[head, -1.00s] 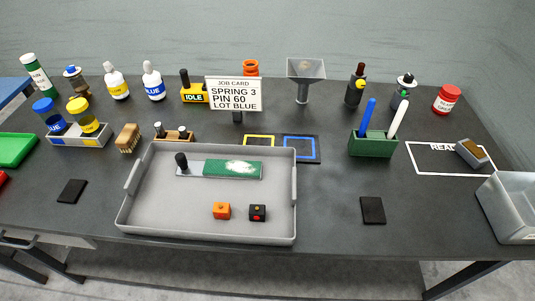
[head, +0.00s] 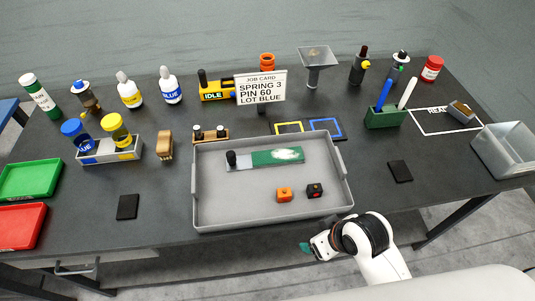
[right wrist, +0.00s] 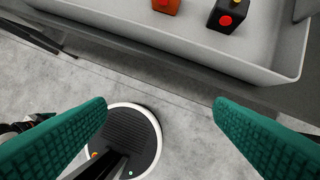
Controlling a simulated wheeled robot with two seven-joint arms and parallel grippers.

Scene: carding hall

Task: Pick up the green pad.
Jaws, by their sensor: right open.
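The green pad (head: 268,158) is a flat strip with a patch of white fluff on its right part. It lies on a grey plate (head: 240,167) with a black knob at its left end, inside the grey tray (head: 222,213). My right gripper (head: 306,247) is in front of the tray, beyond the table's front edge, apart from the pad. In the right wrist view my right gripper (right wrist: 160,112) has its two teal fingers wide apart with nothing between them; the pad is out of that view. My left gripper does not show.
An orange block (head: 284,195) and a black block with a red button (head: 314,190) sit in the tray's front part. The tray's raised front wall lies between my right gripper and the pad. A job card (head: 261,88) stands behind the tray. Black mats flank it.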

